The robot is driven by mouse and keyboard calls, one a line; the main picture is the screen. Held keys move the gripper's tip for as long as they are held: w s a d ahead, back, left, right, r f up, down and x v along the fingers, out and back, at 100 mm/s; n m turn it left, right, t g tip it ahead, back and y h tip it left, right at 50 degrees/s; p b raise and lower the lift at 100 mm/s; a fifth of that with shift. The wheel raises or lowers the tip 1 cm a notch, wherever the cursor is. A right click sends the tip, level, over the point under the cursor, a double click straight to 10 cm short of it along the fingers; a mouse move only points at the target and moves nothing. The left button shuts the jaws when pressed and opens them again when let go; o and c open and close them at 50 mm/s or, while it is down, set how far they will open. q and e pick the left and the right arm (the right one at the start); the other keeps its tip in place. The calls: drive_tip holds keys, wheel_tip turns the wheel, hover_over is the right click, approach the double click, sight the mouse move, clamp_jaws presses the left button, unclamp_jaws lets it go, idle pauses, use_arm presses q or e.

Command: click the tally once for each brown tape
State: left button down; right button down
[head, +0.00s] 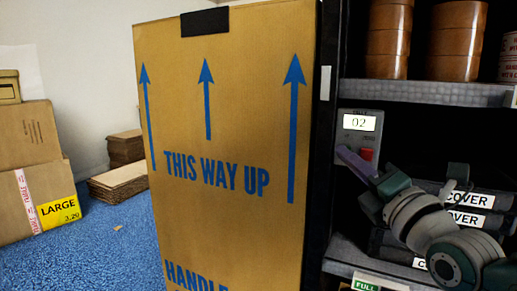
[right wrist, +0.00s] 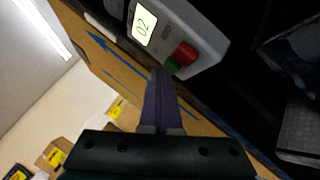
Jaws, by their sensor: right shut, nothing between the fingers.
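The tally (head: 359,122) is a grey box mounted by the shelf unit, and its display reads 02. It has a red button (head: 366,154); the right wrist view shows the tally (right wrist: 205,35), the red button (right wrist: 185,53) and a small green part (right wrist: 172,66) beside it. Brown tapes (head: 388,42) stand stacked on the upper shelf, with a second stack of brown tapes (head: 455,42) to the right, both cut by the top edge. My right gripper (head: 345,155) has purple fingers, shut and empty, close by the buttons; contact is unclear. My left gripper is out of view.
A tall carton (head: 225,130) marked THIS WAY UP stands left of the shelf unit. Dark boxes marked COVER (head: 470,198) lie on the lower shelf behind my right arm. Cartons (head: 30,150) and flat cardboard (head: 120,180) are on the blue floor at left.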

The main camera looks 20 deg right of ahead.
drive_tip(key=shift+s+a+p, duration=0.55)
drive_tip(key=shift+a, duration=0.05)
drive_tip(key=s+a+p, duration=0.3)
drive_tip(key=shift+s+a, duration=0.1)
drive_tip(key=shift+a, duration=0.3)
idle(1.1)
idle(0.8)
